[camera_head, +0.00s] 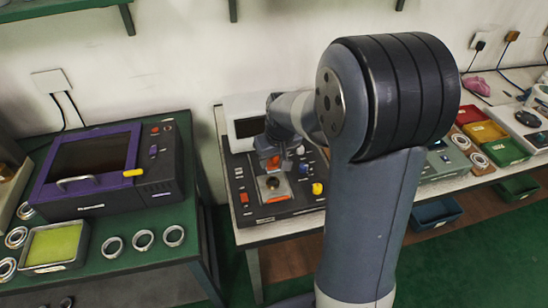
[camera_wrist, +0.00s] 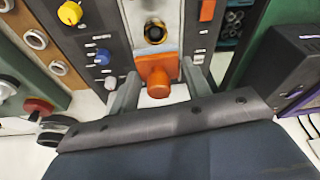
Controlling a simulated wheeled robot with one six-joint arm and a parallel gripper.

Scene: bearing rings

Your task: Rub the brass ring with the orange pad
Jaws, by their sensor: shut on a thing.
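The brass ring (camera_wrist: 155,32) sits on a light square plate on the black control panel. It also shows in the head view (camera_head: 272,183), small and dark in the middle of the plate. My gripper (camera_wrist: 157,80) is shut on the orange pad (camera_wrist: 157,66), a block with a rounded knob between my two fingers. In the head view my gripper (camera_head: 273,158) is over the panel, just behind the ring. The pad is beside the ring in the wrist view; I cannot tell whether they touch. The pad's underside is hidden.
The panel (camera_head: 250,203) carries a yellow knob (camera_head: 317,188), blue buttons and orange switches around the ring. A purple-framed machine (camera_head: 90,165), a green-filled tray (camera_head: 52,245) and several steel rings stand on the left bench. Coloured bins (camera_head: 483,131) are at the right. My arm hides part of the bench.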

